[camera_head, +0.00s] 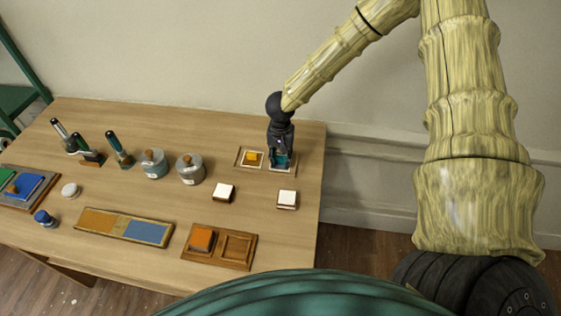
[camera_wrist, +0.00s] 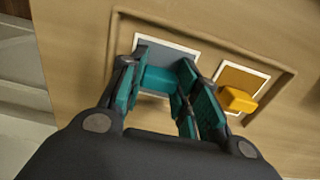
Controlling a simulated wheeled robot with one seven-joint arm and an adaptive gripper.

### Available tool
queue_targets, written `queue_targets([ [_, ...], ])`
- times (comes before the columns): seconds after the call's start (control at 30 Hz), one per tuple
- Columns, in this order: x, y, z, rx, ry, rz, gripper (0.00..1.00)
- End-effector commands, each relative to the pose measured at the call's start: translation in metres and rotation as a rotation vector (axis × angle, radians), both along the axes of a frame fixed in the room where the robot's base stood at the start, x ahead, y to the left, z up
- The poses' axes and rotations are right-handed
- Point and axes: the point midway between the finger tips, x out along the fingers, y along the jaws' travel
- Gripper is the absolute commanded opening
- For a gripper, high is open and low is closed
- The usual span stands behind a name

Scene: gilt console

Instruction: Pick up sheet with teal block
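A teal block (camera_wrist: 158,80) stands on a grey-blue sheet with a white border (camera_wrist: 153,45) in the wrist view. The sheet lies in the left part of a shallow wooden tray (camera_wrist: 118,42). My gripper (camera_wrist: 161,72) points down over it, with one finger on each side of the block. The fingers lean inward and the block fills the gap between them, so they appear shut on it. In the head view my gripper (camera_head: 281,155) hides most of the teal block and much of the sheet (camera_head: 284,170). The sheet looks flat in the tray.
A yellow block (camera_wrist: 238,99) on an orange sheet (camera_wrist: 241,78) lies close to the right in the wrist view. Two white-topped blocks (camera_head: 223,193) (camera_head: 287,199), grey canisters (camera_head: 190,169) and a wooden tray with an orange block (camera_head: 201,240) share the table. The table's right edge is near.

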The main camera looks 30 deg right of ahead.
Motion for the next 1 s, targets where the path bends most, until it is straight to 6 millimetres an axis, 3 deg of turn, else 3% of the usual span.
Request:
queue_targets([
  [0.43, 0.0, 0.0, 0.002, 0.001, -0.001, -0.001, 0.2],
  [0.77, 0.001, 0.0, 0.032, 0.003, -0.003, -0.001, 0.2],
  [1.0, -0.041, 0.021, 0.036, 0.002, -0.001, 0.004, 0.2],
])
